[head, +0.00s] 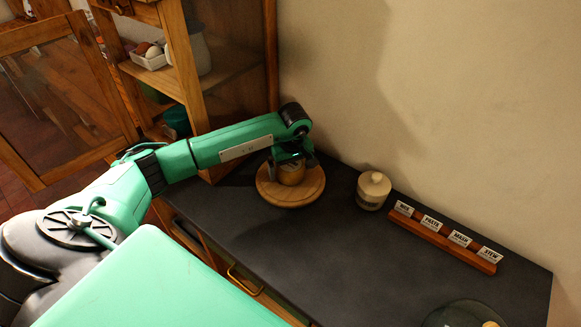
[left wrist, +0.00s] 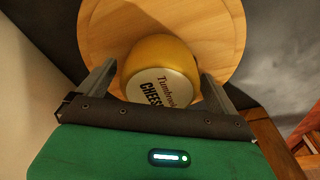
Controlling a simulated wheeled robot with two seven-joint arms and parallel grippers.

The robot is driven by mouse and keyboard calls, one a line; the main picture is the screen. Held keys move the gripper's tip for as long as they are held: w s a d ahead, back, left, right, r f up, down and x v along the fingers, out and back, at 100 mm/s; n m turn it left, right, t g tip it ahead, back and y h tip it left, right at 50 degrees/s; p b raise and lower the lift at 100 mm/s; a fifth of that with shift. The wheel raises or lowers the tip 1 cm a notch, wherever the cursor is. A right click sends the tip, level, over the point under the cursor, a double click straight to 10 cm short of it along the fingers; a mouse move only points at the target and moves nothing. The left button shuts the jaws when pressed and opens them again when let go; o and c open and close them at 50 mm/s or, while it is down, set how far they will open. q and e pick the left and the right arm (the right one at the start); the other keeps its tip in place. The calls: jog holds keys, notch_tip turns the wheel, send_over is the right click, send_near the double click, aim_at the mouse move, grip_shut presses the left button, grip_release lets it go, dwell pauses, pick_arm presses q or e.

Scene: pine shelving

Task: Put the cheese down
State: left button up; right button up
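The cheese (head: 291,175) is a small golden wheel on a round wooden board (head: 270,193) on the dark counter. In the left wrist view the cheese (left wrist: 160,65) shows a pale label with its name, with the board (left wrist: 105,25) behind it. My left gripper (head: 290,160) is over the board, pointing down at the cheese. Its two fingers (left wrist: 160,72) stand wide apart, one on each side of the cheese, with what looks like a narrow gap at each side. The cheese appears to rest on the board; its underside is hidden. My right gripper is not in view.
A cream lidded jar (head: 373,190) stands right of the board, beside a wooden rack (head: 443,237) of label cards. A glass dish (head: 466,314) is at the lower right. An open shelf cabinet (head: 230,75) stands left; the counter's middle (head: 330,245) is clear.

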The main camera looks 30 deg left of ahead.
aim_at(292, 167)
pick_arm(q)
jog(key=shift+r, duration=0.15)
jog(key=shift+r, duration=0.2)
jog(key=r+b, duration=0.1)
jog(key=r, duration=0.2)
jog(key=r+b, duration=0.1)
jog(key=r, duration=0.3)
jog(key=d+r+b, duration=0.1)
jog(key=r, duration=0.2)
jog(key=shift+s+r, duration=0.25)
jog(key=shift+s, duration=0.1)
jog(key=shift+d+r, duration=0.1)
jog(key=shift+r, duration=0.45)
jog(key=shift+s+f, duration=0.1)
jog(key=shift+s, duration=0.05)
